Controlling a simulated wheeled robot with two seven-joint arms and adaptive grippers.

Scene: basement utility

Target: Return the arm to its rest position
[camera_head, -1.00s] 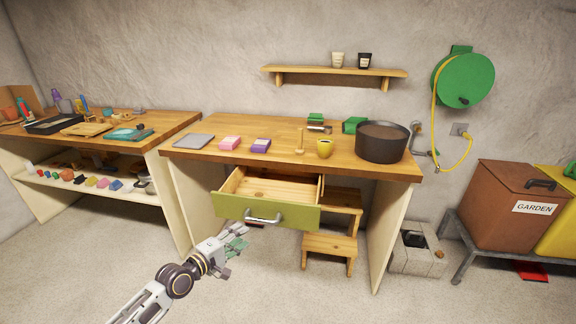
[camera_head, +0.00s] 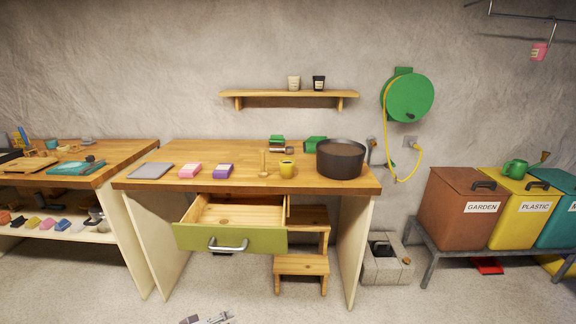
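My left gripper (camera_head: 218,318) shows only in part at the bottom edge of the head view, low over the floor in front of the workbench. Most of it and its arm are cut off by the frame, so its fingers cannot be judged. The green-fronted drawer (camera_head: 230,239) of the workbench stands pulled out, and its visible inside looks empty. The gripper is below the drawer and apart from it. My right gripper is not in view.
A wooden step stool (camera_head: 301,264) stands beneath. A concrete block (camera_head: 388,268) and bins (camera_head: 468,212) stand at right. The floor in front is clear.

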